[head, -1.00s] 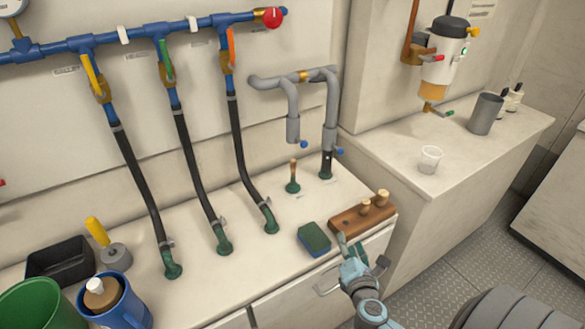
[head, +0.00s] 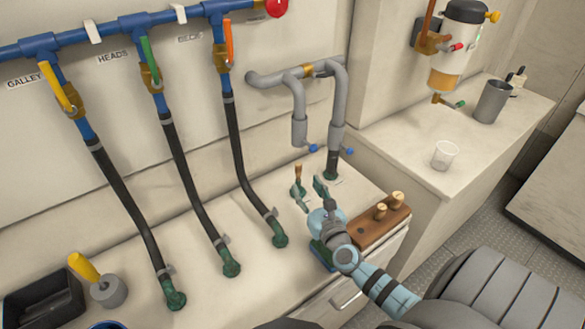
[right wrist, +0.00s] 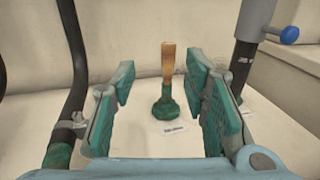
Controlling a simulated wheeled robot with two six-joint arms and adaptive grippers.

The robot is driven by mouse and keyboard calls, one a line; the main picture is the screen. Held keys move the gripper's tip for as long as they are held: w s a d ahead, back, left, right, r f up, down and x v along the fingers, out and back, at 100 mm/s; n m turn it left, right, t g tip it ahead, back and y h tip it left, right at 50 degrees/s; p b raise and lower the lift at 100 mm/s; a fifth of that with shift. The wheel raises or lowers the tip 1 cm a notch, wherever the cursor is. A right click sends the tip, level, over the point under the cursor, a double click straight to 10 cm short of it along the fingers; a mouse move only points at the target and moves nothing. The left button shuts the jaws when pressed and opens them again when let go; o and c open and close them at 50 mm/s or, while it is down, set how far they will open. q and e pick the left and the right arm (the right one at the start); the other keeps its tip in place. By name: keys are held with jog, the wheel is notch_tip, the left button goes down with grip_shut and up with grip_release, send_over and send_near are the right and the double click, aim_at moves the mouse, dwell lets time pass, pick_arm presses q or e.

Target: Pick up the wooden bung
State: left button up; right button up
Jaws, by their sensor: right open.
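The wooden bung (head: 298,171) is a slim, tapered brown plug standing upright in a green deck fitting (head: 298,188) on the pale counter. In the right wrist view, the bung (right wrist: 168,60) rises from its flared green fitting (right wrist: 167,100), ahead of and between my fingers. My right gripper (head: 311,194) is open and empty, reaching over the counter just in front of the bung. The right wrist view shows its fingers (right wrist: 160,84) spread to either side with clear space around the bung.
A grey pipe (head: 333,110) drops into a green fitting right of the bung. Black hoses (head: 245,165) stand to its left. A wooden block (head: 372,232) with two short pegs and a mostly hidden green sponge (head: 322,254) lie near the front edge. A small label lies before the bung.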

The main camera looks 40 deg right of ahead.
aim_at(300, 169)
jog(key=x, duration=0.3)
jog(key=shift+w+d+r+b, duration=0.15)
jog(key=shift+d+b, duration=0.15)
jog(key=shift+d, duration=0.1)
jog(key=x, duration=0.2)
jog(key=b+x, duration=0.1)
jog(key=x, duration=0.1)
jog(key=f+b+x, duration=0.1)
jog(key=x, duration=0.1)
jog(key=shift+d, duration=0.25)
jog(key=shift+w+d, duration=0.1)
jog(key=shift+w, duration=0.2)
pick_arm(q)
jog(key=f, duration=0.2)
jog(key=shift+s+f, duration=0.25)
jog(key=shift+f, duration=0.1)
pick_arm(e)
jog(key=shift+r, duration=0.15)
jog(key=c, duration=0.9)
